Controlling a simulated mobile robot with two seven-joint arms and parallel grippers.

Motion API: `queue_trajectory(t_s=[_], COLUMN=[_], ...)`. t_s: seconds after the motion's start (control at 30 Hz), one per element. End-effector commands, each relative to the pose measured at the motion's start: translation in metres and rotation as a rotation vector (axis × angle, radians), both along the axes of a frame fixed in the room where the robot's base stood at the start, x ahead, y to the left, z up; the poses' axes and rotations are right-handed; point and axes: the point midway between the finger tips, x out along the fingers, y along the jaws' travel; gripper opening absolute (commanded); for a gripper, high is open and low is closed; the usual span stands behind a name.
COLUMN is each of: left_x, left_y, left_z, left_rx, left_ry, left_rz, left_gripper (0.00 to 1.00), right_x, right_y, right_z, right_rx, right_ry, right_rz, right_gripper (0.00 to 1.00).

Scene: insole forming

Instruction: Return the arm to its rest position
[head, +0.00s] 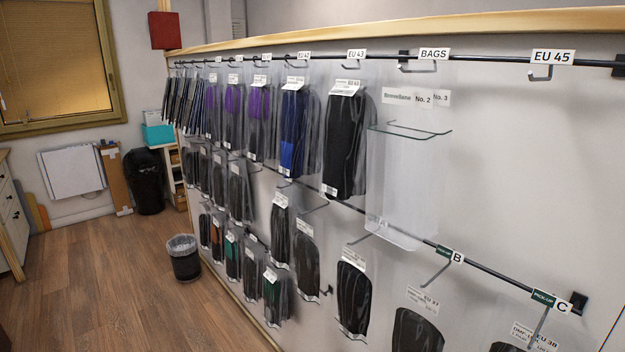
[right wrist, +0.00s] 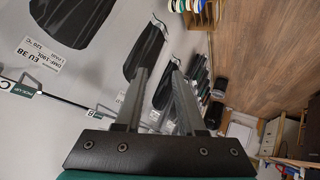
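My right gripper (right wrist: 159,78) shows in the right wrist view. Its two grey fingers stand apart with nothing between them, so it is open and empty. Beyond it lie the wall of hanging insole bags and the wooden floor. Neither arm shows in the head view, and my left gripper is in no view.
In the head view, bagged insoles (head: 346,145) hang in rows from rails on the pale wall. A clear empty bag (head: 405,190) hangs under the BAGS sign (head: 434,54). A small bin (head: 184,260) and a black bin (head: 148,180) stand on the floor, which is clear in front.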

Motion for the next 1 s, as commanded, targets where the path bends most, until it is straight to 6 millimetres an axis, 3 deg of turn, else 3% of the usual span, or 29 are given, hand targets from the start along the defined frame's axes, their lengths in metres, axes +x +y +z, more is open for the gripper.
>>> queue_trajectory(t_s=[0.1, 0.3, 0.67, 1.0], left_x=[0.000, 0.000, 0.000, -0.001], left_y=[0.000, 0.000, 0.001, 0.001], left_z=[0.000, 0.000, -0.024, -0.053], left_rx=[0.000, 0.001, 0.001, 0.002], left_ry=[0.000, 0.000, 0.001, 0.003], left_rz=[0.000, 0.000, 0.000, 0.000], left_gripper=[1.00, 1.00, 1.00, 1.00], right_x=[-0.048, -0.125, -0.110, -0.134], right_y=[0.013, 0.040, 0.039, 0.037], right_z=[-0.035, -0.068, -0.186, -0.331], right_rx=[0.105, 0.243, 0.223, 0.212], right_ry=[0.211, 0.519, 0.551, 0.606], right_rz=[-0.062, -0.128, -0.124, -0.121], right_gripper=[0.39, 0.39, 0.39, 0.39])
